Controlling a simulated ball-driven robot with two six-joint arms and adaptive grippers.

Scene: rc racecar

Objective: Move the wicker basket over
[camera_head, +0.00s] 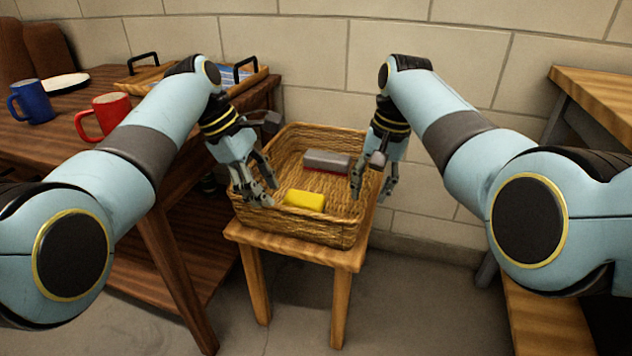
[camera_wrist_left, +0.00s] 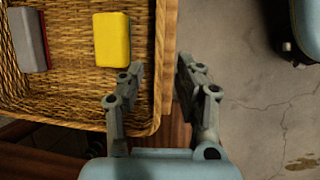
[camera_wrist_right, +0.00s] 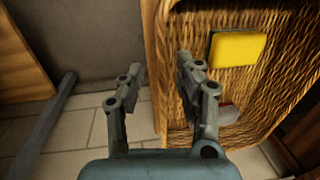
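The wicker basket (camera_head: 333,232) sits on a small wooden stool (camera_head: 300,249). In it lie a yellow block (camera_head: 305,200) and a grey block with a red underside (camera_head: 327,160). My left gripper (camera_head: 262,192) is open at the basket's left wall. In the left wrist view the basket's rim (camera_wrist_left: 165,50) runs between its parted fingers (camera_wrist_left: 158,82). My right gripper (camera_head: 362,188) is open at the right wall. In the right wrist view the rim (camera_wrist_right: 158,60) lies between its fingers (camera_wrist_right: 160,78). I cannot tell whether any finger touches the wicker.
A dark wooden table (camera_head: 50,146) on the left holds a red mug (camera_head: 107,112), a blue mug (camera_head: 33,102), a white plate (camera_head: 65,82) and a wooden tray (camera_head: 146,75) with black handles. Another wooden table (camera_head: 600,92) stands right. A brick wall is behind.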

